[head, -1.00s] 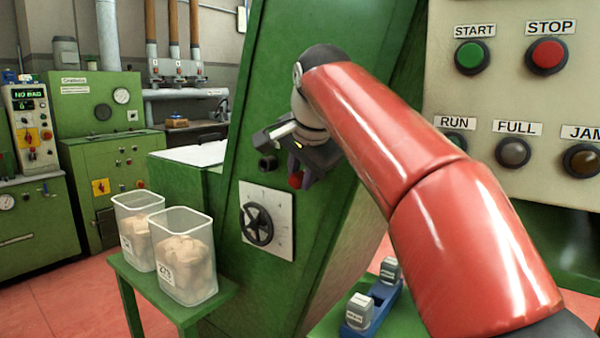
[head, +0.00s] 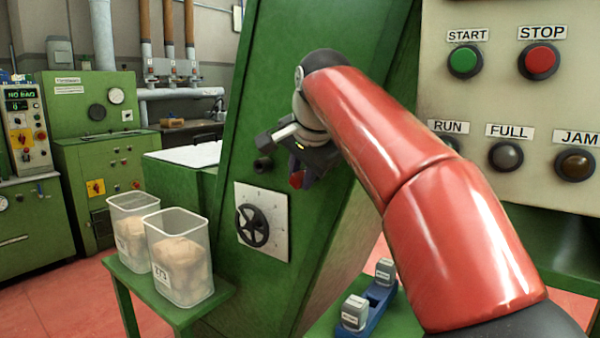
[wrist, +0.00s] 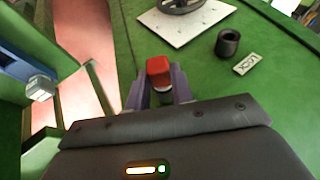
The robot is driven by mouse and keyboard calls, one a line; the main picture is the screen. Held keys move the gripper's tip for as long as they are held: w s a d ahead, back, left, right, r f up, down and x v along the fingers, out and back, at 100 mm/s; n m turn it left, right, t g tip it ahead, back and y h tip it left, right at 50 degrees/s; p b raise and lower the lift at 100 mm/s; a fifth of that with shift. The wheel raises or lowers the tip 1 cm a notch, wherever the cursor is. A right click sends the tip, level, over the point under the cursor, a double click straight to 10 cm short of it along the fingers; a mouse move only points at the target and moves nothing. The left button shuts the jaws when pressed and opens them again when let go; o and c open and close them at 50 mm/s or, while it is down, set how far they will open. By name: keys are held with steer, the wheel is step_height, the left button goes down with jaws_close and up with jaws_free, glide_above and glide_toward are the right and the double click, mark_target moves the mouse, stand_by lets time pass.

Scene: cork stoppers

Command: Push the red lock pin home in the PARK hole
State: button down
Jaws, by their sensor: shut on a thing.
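The red lock pin (wrist: 158,72) is between the fingers of my gripper (wrist: 158,88) in the wrist view, its red head standing out and a pale band below it. The gripper is shut on it. In the head view the pin's red end (head: 297,180) shows below my gripper (head: 305,168), in front of the green machine's sloping face. A black round socket (wrist: 228,42) stands on that face, apart from the pin and to its right in the wrist view, beside a small label (wrist: 247,64) I cannot read. It also shows in the head view (head: 263,165). Whether it is the PARK hole is unclear.
A handwheel (head: 252,225) on a white plate is below the socket. Two clear tubs (head: 180,258) of corks stand on a green table at left. A blue holder (head: 380,297) with grey-topped blocks is low right. A button panel (head: 505,100) is at upper right.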

steer(key=c, duration=1.1)
jaws_free()
steer(key=shift+c, duration=0.2)
steer(key=a+v, duration=0.1)
steer(key=v, duration=0.6)
steer(key=shift+s+d+r, duration=0.2)
steer(key=shift+d+r, duration=0.1)
steer(key=shift+d, duration=0.2)
steer(key=shift+s, duration=0.1)
